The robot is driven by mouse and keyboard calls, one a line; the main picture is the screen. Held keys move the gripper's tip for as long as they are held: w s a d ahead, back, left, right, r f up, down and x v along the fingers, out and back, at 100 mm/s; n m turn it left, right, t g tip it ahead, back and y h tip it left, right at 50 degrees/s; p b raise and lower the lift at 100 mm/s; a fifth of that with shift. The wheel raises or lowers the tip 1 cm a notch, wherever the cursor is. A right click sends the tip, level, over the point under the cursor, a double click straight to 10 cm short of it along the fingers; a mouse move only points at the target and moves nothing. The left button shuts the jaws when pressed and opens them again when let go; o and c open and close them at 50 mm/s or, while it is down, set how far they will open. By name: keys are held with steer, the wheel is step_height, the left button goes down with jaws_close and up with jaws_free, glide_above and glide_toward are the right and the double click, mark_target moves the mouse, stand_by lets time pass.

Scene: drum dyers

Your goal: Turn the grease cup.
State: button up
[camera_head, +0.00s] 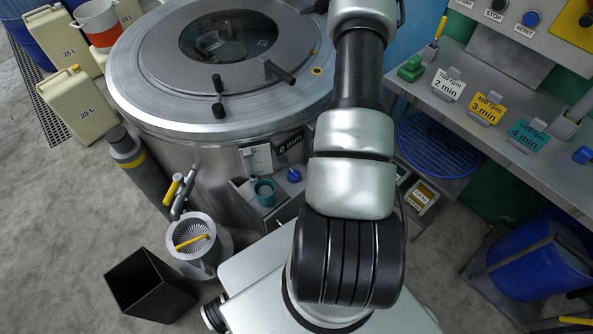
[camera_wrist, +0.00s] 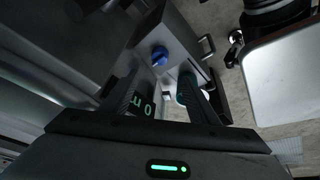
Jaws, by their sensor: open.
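A teal round cup (camera_head: 264,192), which I take to be the grease cup, sits on the grey box at the front of the big drum machine in the head view. In the wrist view a teal edge (camera_wrist: 181,98) shows beside the right finger, which hides most of it. My gripper (camera_wrist: 165,92) is open, its two dark fingers spread and nothing seen between them held. Its fingertips are hidden behind my arm in the head view. I cannot tell whether a finger touches the cup.
A blue knob (camera_head: 294,175) is close to the cup and shows in the wrist view (camera_wrist: 160,56). A "0 mm" display (camera_head: 290,146) is above. A grated pot (camera_head: 196,241) with a yellow handle and a black bin (camera_head: 150,286) stand left. A shelf with signs (camera_head: 490,108) is right.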

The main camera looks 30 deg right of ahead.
mark_target(296, 173)
steer(key=b+x, duration=0.2)
steer(key=x, duration=1.3)
steer(key=shift+a+f, duration=0.1)
steer(key=shift+f, duration=0.15)
steer(key=c, duration=1)
